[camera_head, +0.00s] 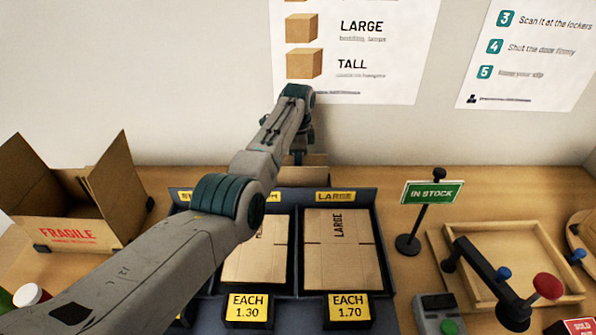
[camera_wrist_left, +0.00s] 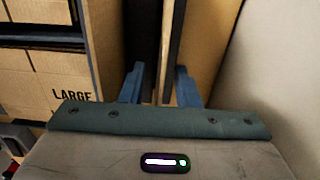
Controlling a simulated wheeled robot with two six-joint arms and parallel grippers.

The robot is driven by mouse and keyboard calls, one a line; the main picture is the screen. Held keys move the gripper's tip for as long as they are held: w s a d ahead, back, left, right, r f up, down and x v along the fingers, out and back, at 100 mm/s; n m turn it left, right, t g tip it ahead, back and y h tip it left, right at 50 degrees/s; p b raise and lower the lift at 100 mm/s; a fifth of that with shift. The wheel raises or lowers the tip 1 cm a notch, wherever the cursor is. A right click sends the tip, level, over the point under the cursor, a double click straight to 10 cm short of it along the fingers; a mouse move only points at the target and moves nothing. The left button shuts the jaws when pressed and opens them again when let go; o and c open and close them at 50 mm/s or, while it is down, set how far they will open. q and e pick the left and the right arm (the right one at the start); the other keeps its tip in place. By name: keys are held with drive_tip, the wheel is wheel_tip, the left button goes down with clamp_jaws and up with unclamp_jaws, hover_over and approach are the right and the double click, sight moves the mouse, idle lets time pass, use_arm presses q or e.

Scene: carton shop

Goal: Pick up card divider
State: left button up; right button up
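A thin brown card panel, which looks like the card divider, shows on edge in the left wrist view (camera_wrist_left: 166,50), beside a dark gap. My left gripper (camera_wrist_left: 158,88) is open, its two blue fingers on either side of the panel, with space between panel and fingers. In the head view my left gripper (camera_head: 298,158) is at the back of the dark carton rack (camera_head: 295,225), close to the wall. A strip of brown card (camera_head: 305,175) shows below it there; the fingertips are hard to make out. My right gripper is not in view.
Flat LARGE cartons (camera_head: 340,250) lie in the rack. An open FRAGILE box (camera_head: 75,225) stands at left. An IN STOCK sign (camera_head: 432,192), a wooden tray (camera_head: 510,250) and a card reader (camera_head: 440,315) are at right. The wall (camera_wrist_left: 285,70) is close behind the gripper.

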use_arm(q)
drive_tip(key=shift+f, duration=0.4)
clamp_jaws()
drive_tip(key=shift+r, duration=0.15)
